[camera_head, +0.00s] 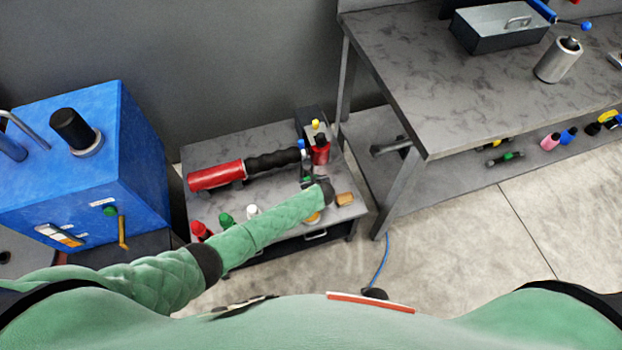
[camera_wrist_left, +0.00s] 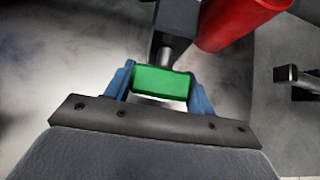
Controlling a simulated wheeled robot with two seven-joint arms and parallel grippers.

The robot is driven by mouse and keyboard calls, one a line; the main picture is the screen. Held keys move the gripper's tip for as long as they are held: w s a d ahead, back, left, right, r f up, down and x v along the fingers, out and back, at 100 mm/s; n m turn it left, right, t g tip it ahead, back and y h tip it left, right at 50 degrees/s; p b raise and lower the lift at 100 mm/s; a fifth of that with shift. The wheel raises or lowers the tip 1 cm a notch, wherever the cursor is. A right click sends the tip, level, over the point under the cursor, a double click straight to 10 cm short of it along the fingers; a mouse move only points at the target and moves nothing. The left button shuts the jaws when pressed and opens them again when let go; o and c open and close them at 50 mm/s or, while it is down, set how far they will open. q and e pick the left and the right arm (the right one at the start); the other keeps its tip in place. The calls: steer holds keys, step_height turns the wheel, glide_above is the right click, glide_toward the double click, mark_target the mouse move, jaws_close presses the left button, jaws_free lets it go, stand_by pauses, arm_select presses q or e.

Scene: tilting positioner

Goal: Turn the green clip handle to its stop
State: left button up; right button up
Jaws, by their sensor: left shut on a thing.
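The green clip handle (camera_wrist_left: 160,83) is a short bright green block on a grey metal shaft, which comes from a dark block (camera_wrist_left: 177,17). My left gripper (camera_wrist_left: 162,88) has its two blue fingers on either side of the handle and is shut on it. In the head view my left arm reaches over the low grey bench, with the gripper (camera_head: 310,178) near its right end. My right gripper is not in view.
A red cylinder (camera_wrist_left: 235,20) is close beyond the handle. On the low bench (camera_head: 225,150) lies a red and black tool (camera_head: 216,176), with small bottles in front. A blue machine (camera_head: 120,160) stands left, a tall workbench (camera_head: 410,60) right. Floor in front is clear.

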arm_select(q)
steer(key=shift+a, duration=0.1)
stand_by(0.4)
steer(key=o, duration=0.7)
